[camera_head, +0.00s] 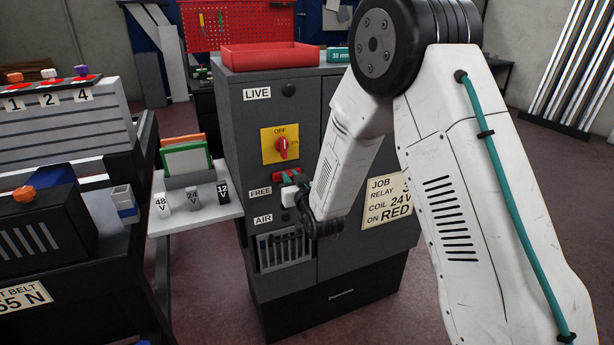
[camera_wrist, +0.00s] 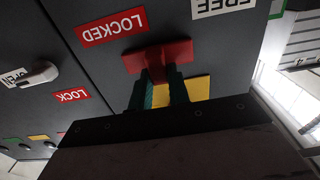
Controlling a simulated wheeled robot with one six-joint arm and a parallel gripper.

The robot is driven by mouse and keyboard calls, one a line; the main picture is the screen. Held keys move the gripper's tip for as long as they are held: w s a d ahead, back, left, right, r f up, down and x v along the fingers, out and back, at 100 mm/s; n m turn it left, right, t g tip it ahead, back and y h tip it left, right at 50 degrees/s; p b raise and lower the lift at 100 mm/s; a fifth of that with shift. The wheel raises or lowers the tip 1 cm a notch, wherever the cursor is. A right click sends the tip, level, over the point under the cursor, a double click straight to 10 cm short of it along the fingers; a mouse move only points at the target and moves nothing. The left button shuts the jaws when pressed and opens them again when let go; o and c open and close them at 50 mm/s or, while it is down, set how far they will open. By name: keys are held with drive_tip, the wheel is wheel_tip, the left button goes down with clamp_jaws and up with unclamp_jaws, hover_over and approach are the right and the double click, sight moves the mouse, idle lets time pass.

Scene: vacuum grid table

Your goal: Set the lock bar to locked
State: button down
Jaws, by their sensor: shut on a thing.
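The red lock bar (camera_wrist: 180,52) shows in the wrist view on a dark cabinet front, between a red LOCKED label (camera_wrist: 112,27) and a white FREE label (camera_wrist: 224,7). My gripper (camera_wrist: 158,72) is shut on the bar, a dark green finger on each side. Part of a yellow plate (camera_wrist: 199,88) shows behind the fingers. There my wrist hides the LOCKED label and part of the bar, and my gripper (camera_head: 298,181) is partly covered.
A red rotary switch on a yellow plate (camera_head: 269,151) sits just above the bar. A side shelf (camera_head: 192,224) with small labelled blocks stands left of the cabinet (camera_head: 238,112). A white handle (camera_wrist: 40,74) sits between OPEN and LOCK labels in the wrist view.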

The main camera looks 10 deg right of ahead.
drive_tip(key=shift+d, duration=0.1)
drive_tip(key=c, duration=1.3)
unclamp_jaws()
drive_tip(key=shift+s, duration=0.1)
drive_tip(key=s, duration=0.5)
drive_tip(key=s+d, duration=0.1)
drive_tip(key=s, duration=0.1)
drive_tip(key=shift+s+d, duration=0.1)
drive_tip(key=shift+s, duration=0.15)
